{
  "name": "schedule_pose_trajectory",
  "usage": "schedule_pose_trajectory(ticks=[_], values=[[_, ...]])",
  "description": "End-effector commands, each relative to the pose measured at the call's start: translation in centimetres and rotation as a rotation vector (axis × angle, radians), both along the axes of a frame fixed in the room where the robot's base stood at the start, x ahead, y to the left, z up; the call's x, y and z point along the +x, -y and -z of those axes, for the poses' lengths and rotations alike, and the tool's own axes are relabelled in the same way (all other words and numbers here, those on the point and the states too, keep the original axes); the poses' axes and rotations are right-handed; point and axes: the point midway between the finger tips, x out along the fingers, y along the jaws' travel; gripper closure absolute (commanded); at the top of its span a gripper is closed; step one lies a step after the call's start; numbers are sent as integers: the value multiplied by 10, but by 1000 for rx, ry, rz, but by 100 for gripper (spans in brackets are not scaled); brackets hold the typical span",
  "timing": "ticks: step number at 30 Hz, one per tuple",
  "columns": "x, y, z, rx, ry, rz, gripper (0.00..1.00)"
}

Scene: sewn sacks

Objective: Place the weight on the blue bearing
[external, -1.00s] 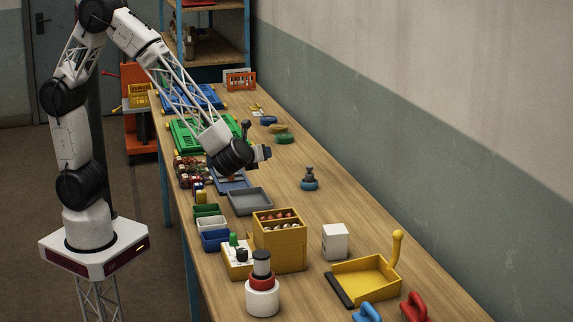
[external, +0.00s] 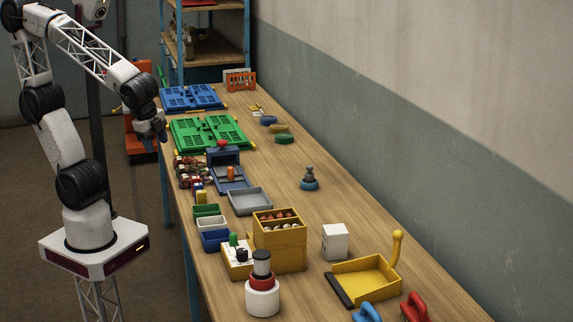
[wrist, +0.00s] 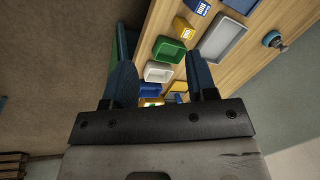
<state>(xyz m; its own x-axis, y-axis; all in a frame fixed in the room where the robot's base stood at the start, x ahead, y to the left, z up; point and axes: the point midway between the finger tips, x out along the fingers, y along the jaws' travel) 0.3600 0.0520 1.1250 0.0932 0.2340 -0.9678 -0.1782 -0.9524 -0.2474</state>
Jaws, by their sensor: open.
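A small dark grey weight with a knob-like top (external: 309,170) stands upright on a round blue base (external: 310,185), which looks like the blue bearing, on the right half of the table. In the wrist view the blue base (wrist: 272,40) shows at the upper right, with the grey piece on it. Another flat blue round piece (external: 268,120) lies farther back; I cannot tell whether it is a bearing. My gripper (external: 155,138) is open and empty at the table's left edge, well away from the weight. Its two fingers are spread in the wrist view (wrist: 161,85).
Green (external: 208,132) and blue (external: 192,97) slotted panels lie at the back. A grey tray (external: 265,206), small bins and a yellow box (external: 290,262) fill the left and middle. A white block (external: 335,241) and yellow dustpan (external: 350,283) stand nearer. Table around the weight is clear.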

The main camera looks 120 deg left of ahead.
Motion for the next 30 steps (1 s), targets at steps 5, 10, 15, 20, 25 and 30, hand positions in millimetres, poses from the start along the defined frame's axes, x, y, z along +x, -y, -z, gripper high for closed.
schedule_pose_trajectory(ticks=[5, 10, 15, 20, 25, 30], values=[[-29, 36, -9, -165, 103, -85, 48], [-42, 53, -12, -253, 147, -130, 48], [-45, 57, -13, -275, 157, -141, 48], [-44, 57, -13, -274, 157, -141, 48], [-44, 56, -13, -274, 155, -141, 48], [-44, 56, -13, -274, 155, -141, 48]])
